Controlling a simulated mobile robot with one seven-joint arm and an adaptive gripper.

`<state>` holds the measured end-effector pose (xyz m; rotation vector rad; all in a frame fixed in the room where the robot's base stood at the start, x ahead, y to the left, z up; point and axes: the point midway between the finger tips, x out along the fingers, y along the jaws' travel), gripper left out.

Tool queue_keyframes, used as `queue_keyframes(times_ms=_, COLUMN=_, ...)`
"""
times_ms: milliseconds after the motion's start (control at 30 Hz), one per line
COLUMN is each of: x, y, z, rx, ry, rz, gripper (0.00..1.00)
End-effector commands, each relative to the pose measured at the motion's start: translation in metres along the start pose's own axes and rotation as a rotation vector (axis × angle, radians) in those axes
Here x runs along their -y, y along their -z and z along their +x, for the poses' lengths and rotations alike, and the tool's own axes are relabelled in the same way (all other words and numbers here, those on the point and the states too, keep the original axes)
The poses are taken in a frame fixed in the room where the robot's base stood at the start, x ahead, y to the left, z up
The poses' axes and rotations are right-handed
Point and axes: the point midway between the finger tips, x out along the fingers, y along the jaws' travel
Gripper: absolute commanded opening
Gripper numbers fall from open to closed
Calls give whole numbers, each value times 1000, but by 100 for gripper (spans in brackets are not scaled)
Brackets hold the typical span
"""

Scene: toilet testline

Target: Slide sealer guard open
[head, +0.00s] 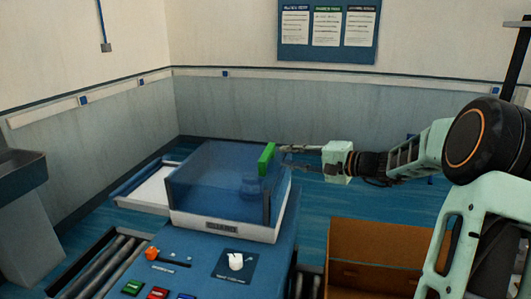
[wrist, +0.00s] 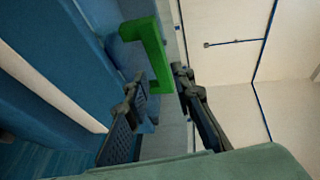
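The sealer guard (head: 210,190) is a see-through blue box-like cover on the white sealer base (head: 255,229), in the middle of the head view. A green handle (head: 267,158) stands at the guard's upper right edge and shows large in the wrist view (wrist: 155,52). My gripper (head: 286,157) reaches in from the right, just beside the handle. In the wrist view my gripper (wrist: 158,82) is open, with the handle in front of and between its fingertips. I cannot tell whether either finger touches it. The guard appears to cover the sealer.
A blue console with a white knob (head: 236,261), an orange-red control (head: 152,253) and coloured buttons (head: 157,293) lies in front. A roller conveyor (head: 105,268) is at lower left, a white tray (head: 150,190) behind it. An open cardboard box (head: 375,245) stands below my arm.

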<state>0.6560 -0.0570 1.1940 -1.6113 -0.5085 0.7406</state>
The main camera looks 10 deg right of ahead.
Motion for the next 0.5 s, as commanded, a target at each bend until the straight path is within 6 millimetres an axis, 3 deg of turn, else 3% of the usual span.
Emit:
queue_keyframes(times_ms=300, x=1, y=-1, z=60, rx=3, ry=-1, rz=2, gripper=23)
queue_keyframes(times_ms=500, x=0, y=-1, z=77, rx=1, ry=-2, rz=2, gripper=23)
